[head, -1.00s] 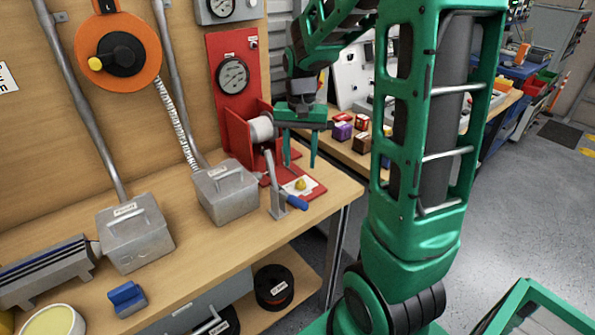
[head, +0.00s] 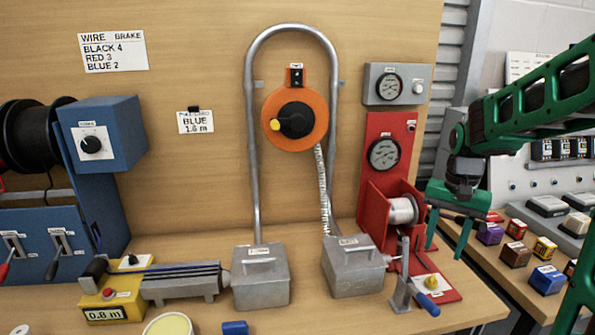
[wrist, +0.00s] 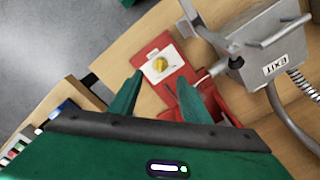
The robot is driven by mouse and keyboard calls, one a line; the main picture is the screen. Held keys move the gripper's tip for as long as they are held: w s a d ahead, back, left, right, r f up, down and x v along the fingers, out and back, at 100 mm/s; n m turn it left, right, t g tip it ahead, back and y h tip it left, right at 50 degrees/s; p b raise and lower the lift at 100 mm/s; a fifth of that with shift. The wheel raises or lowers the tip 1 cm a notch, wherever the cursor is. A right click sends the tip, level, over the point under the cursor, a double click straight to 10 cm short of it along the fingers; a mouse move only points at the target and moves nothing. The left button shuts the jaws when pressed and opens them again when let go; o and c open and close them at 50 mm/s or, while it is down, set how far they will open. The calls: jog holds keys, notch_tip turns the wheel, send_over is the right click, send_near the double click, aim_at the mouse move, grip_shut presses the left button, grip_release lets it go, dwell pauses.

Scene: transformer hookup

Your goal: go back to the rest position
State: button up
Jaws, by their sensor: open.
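My gripper (head: 446,244) is green and hangs at the right of the head view, fingers pointing down, beside the red winder stand. Its two fingers are apart with nothing between them; in the wrist view the open fingers (wrist: 158,98) point toward the red base plate (wrist: 163,68) with its yellow knob (wrist: 160,64). In the head view the red stand (head: 375,150) carries a gauge and a pale spool (head: 403,210). A lever with a blue handle (head: 427,304) stands in front of it.
Two grey metal boxes (head: 260,277) (head: 357,268) sit on the wooden bench left of the stand. A blue machine (head: 100,190) stands far left. Small coloured boxes (head: 516,254) lie on the side bench at right.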

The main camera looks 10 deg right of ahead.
jog(key=s+a+n, duration=0.1)
jog(key=s+n, duration=0.1)
jog(key=s, duration=2.1)
jog(key=shift+s+f, duration=0.2)
jog(key=shift+f, duration=0.1)
jog(key=shift+w+a, duration=0.1)
jog(key=shift+w+f, duration=0.25)
jog(key=shift+w, duration=0.25)
